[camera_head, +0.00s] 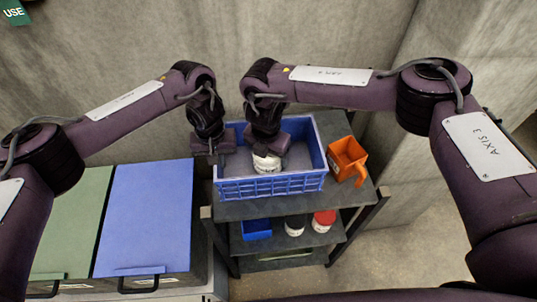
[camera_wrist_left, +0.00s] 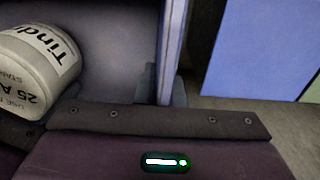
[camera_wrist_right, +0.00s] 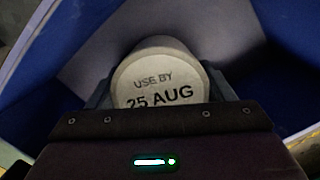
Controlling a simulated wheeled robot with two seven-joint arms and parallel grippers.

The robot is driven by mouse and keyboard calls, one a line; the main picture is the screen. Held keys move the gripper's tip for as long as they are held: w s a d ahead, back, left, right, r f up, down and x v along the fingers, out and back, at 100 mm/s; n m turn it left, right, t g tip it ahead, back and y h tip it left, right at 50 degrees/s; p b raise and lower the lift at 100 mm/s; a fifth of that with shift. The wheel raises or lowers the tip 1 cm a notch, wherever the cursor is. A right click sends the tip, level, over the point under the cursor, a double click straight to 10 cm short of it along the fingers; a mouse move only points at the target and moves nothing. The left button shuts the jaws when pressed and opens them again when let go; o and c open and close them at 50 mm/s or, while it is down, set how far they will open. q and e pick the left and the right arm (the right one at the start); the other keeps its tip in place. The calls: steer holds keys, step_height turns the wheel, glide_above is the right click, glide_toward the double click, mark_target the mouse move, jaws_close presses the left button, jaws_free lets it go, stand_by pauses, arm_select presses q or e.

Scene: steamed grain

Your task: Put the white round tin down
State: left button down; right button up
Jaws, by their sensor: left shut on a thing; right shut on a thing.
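The white round tin (camera_head: 266,163) is inside the blue crate (camera_head: 270,187), near its middle. My right gripper (camera_head: 265,148) is over the tin and shut on it. The right wrist view shows the tin (camera_wrist_right: 158,78) between the fingers, with "USE BY 25 AUG" printed on it. I cannot tell whether the tin touches the crate floor. My left gripper (camera_head: 219,155) is at the crate's left wall and shut on it. The left wrist view shows this wall (camera_wrist_left: 171,50) running up from the fingers, and the tin (camera_wrist_left: 40,65) to its left.
The crate stands on a dark shelf unit (camera_head: 347,208). An orange container (camera_head: 346,157) stands right of the crate. The lower shelf holds a small blue bin (camera_head: 256,229), a white-labelled tin (camera_head: 295,226) and a red-lidded tin (camera_head: 323,220). Blue (camera_head: 147,215) and green (camera_head: 67,222) lids lie at left.

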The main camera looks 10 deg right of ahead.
steer(key=shift+f, duration=0.4)
steer(key=o, duration=1.2)
steer(key=shift+f, duration=0.15)
steer(key=r, duration=0.4)
steer(key=s+r, duration=0.1)
steer(key=r, duration=0.3)
steer(key=a+r, duration=0.1)
steer(key=r, duration=0.3)
steer(key=shift+s+r, duration=0.1)
steer(key=shift+s, duration=0.05)
arm_select(q)
steer(key=c, duration=1.5)
jaws_free()
